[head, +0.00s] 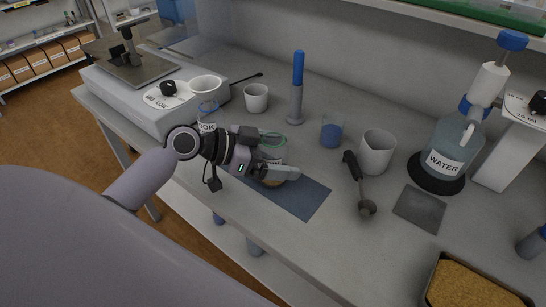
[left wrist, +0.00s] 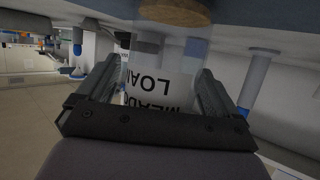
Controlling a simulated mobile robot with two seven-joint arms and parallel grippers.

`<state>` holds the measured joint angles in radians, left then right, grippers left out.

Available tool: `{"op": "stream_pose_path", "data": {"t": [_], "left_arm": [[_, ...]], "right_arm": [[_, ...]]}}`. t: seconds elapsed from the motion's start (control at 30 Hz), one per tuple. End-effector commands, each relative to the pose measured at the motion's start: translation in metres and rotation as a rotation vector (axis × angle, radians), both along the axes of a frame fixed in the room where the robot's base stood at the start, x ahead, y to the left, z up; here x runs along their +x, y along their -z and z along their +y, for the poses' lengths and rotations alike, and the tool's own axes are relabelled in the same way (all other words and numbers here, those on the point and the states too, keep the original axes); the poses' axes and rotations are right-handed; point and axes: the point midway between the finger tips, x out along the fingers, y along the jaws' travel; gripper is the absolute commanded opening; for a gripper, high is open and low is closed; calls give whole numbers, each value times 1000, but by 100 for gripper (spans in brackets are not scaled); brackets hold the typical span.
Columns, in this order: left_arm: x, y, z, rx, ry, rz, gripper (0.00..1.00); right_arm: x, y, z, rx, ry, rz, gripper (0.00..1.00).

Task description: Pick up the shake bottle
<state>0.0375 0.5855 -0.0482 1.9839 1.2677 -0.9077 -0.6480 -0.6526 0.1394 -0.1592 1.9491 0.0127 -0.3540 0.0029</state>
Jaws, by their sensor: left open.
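The fingers are open, one on each side of the bottle; contact cannot be told. My right gripper is not in view.
A white cup (head: 256,97), blue-topped cylinder (head: 297,90), blue beaker (head: 332,131), white beaker (head: 376,152) and black-handled scoop (head: 360,185) stand or lie around. A water bottle (head: 452,150) is at right.

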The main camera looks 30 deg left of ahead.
Motion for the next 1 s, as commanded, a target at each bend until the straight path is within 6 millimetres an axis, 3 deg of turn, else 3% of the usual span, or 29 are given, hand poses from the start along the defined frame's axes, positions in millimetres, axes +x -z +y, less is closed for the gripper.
{"op": "stream_pose_path", "data": {"t": [0.27,0.43,0.77,1.0], "left_arm": [[2,1,-2,2,0,-2,91],[2,1,-2,2,1,-1,36],[2,-1,-2,2,0,-2,36],[2,-21,-1,4,1,-7,36]], "right_arm": [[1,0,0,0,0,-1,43],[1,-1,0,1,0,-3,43],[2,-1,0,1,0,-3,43],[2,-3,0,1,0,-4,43]]}}
